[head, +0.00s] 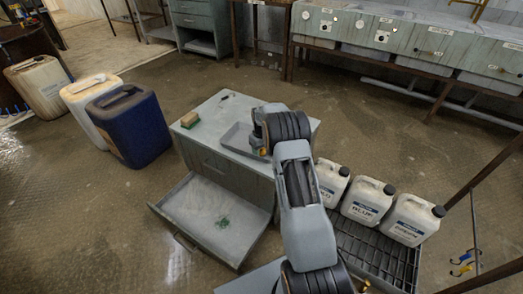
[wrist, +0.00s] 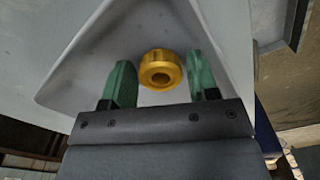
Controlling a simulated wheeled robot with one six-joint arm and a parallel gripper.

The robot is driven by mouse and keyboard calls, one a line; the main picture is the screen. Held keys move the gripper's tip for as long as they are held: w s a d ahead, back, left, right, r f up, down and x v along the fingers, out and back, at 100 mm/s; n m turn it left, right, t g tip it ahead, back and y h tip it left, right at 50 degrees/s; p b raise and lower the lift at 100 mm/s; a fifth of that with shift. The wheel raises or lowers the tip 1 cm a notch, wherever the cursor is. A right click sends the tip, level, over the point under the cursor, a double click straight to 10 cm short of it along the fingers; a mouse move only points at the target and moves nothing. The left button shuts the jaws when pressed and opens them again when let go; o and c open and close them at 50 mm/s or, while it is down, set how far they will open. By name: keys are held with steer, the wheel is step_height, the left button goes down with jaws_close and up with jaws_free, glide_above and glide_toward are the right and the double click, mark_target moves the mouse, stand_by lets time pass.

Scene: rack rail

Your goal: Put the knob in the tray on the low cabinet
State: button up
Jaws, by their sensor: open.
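The knob (wrist: 160,70) is a round gold piece with a hole in its middle. In the wrist view it sits between the green fingertips of my gripper (wrist: 163,78), which is open with the fingers on either side of it. The grey tray (wrist: 85,65) with sloping walls surrounds the knob in that view, and the knob appears to be inside it. In the head view the tray (head: 237,139) is on the low cabinet (head: 222,163), partly hidden by my arm. A bit of gold (head: 264,151) shows beside my wrist there; the fingers are hidden.
The cabinet's drawer (head: 190,210) stands open with a green patch inside. A sponge (head: 190,120) lies on the cabinet top at left. Labelled jugs (head: 367,200) stand on a grated rack at right. A blue canister (head: 130,128) stands on the floor at left.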

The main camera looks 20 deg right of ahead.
steer(key=s+a+r+p, duration=0.2)
steer(key=r, duration=0.8)
steer(key=s+a+r+p, duration=0.2)
steer(key=s+r, duration=0.1)
steer(key=r, duration=0.6)
steer(key=s+a+r+t, duration=0.1)
steer(key=s+a, duration=0.2)
steer(key=s, duration=0.5)
steer(key=s+a+r+m+t, duration=0.1)
steer(key=s+a+r, duration=0.1)
steer(key=s, duration=0.7)
steer(key=s+a+r+m, duration=0.1)
steer(key=s+a, duration=0.4)
steer(key=s, duration=0.4)
steer(key=shift+r+t, duration=0.4)
steer(key=shift+r, duration=0.15)
steer(key=w+r+p+v, duration=0.1)
steer(key=w+p+v, duration=0.2)
steer(key=p+v, duration=1)
steer(key=w+p+v, duration=0.4)
steer(key=p+v, duration=1)
steer(key=v, duration=0.1)
steer(key=shift+s+a+r+t, duration=0.15)
steer(key=shift+a+r+t, duration=0.05)
steer(key=shift+r+t, duration=0.25)
